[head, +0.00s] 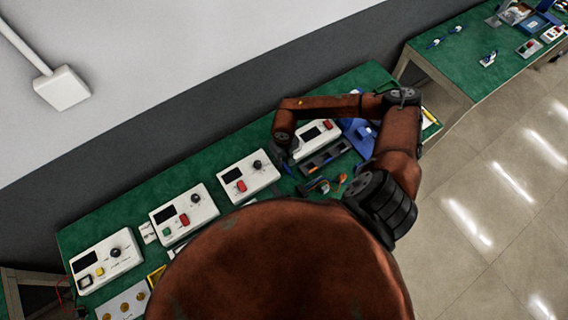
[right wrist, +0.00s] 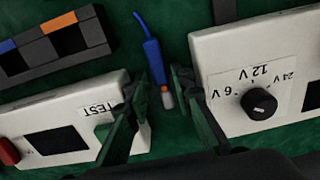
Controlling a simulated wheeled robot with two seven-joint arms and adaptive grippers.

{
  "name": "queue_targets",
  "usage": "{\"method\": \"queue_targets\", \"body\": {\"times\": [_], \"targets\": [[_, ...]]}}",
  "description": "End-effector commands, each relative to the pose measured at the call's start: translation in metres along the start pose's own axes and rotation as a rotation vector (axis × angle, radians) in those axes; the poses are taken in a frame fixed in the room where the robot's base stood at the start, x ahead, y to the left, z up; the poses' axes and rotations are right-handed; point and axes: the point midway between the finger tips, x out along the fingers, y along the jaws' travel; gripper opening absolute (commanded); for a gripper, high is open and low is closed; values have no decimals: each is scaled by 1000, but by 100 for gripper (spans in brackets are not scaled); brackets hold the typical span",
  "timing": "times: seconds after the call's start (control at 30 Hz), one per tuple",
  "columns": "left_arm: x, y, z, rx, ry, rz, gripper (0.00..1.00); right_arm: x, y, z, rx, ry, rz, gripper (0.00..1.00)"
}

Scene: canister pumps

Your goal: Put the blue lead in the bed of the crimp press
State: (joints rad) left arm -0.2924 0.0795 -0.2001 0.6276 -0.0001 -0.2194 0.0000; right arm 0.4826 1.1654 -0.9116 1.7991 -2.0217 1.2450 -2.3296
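The blue lead (right wrist: 152,58) lies on the green bench between two white boxes in the right wrist view. It has a thick blue body, a thin bent tail, an orange band and a pale tip. My right gripper (right wrist: 164,84) is open, with one finger on each side of the lead near its banded end. In the head view my right gripper (head: 284,160) is low over the bench, and the lead is too small to make out there. I cannot make out the crimp press for certain; a blue device (head: 359,137) is partly hidden behind my right arm. My left gripper is out of view.
A white box with a knob (right wrist: 236,87) and a white box marked TEST (right wrist: 52,142) stand close on either side. A dark rack (right wrist: 58,48) has blue and orange pieces. More white boxes (head: 183,213) line the bench. A second green bench (head: 466,62) is at the upper right.

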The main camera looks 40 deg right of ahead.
Motion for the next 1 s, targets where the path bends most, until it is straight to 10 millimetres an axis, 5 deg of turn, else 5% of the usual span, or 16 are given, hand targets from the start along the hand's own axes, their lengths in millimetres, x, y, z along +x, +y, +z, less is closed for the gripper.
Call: {"method": "queue_targets", "body": {"times": [0.37, 0.77, 1.0], "targets": [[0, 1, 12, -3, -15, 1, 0, 0, -1, 0, -2, 0, 0, 0], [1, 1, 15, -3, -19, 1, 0, -4, -1, -1, -2, 1, 0, 0], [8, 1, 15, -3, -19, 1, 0, -30, 0, -2, -4, 4, 1, 0]]}}
